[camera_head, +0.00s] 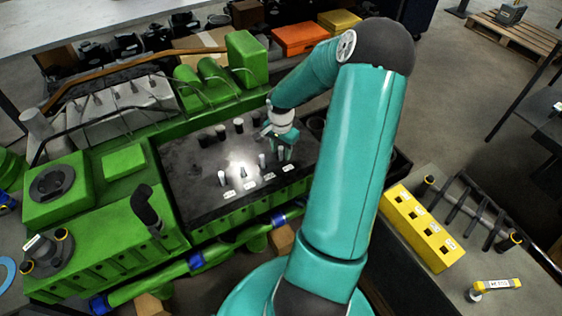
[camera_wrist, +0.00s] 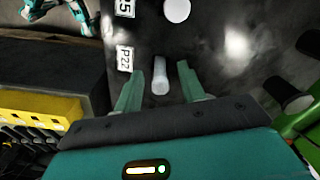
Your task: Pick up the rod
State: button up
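A pale, short rod (camera_wrist: 160,76) stands on the dark top of the green engine, by a white label that seems to read P22 (camera_wrist: 124,58). In the wrist view my gripper (camera_wrist: 160,78) is open, with one teal finger on each side of the rod and gaps on both sides. In the head view my gripper (camera_head: 279,144) is over the right part of the dark engine top (camera_head: 190,200). Similar pale rods (camera_head: 222,178) stand in a row to its left, each near a white label. The rod's lower end is hard to make out.
Dark round posts (camera_head: 221,131) stand behind the row. A yellow block (camera_head: 425,232) with several holes and labels sits on the right bench, near dark bars (camera_head: 470,205) and a yellow labelled tool (camera_head: 495,287). Orange (camera_head: 300,38) and yellow bins stand at the back.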

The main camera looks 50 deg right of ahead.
grip_shut()
jog(key=shift+r, duration=0.15)
